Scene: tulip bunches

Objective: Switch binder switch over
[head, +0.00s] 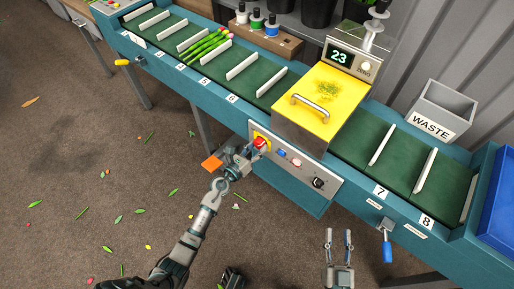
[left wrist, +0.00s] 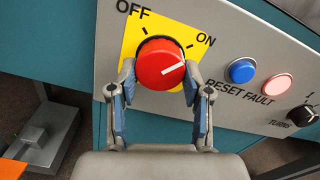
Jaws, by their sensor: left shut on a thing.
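The binder switch is a red round knob (head: 260,142) on a yellow plate, on the front panel below the yellow-lidded binder (head: 315,98). In the left wrist view the red knob (left wrist: 158,64) has a white pointer line that points right and slightly up, toward the ON mark; OFF is at upper left. My left gripper (head: 250,150) is shut on the knob, one finger on each side, as the left wrist view (left wrist: 160,85) shows. My right gripper (head: 339,238) is open and empty in front of the conveyor, away from the panel.
A display (head: 339,56) reads 23. Tulips (head: 206,46) lie on the green belt. A blue-handled lever (head: 387,246) hangs near lane 8.

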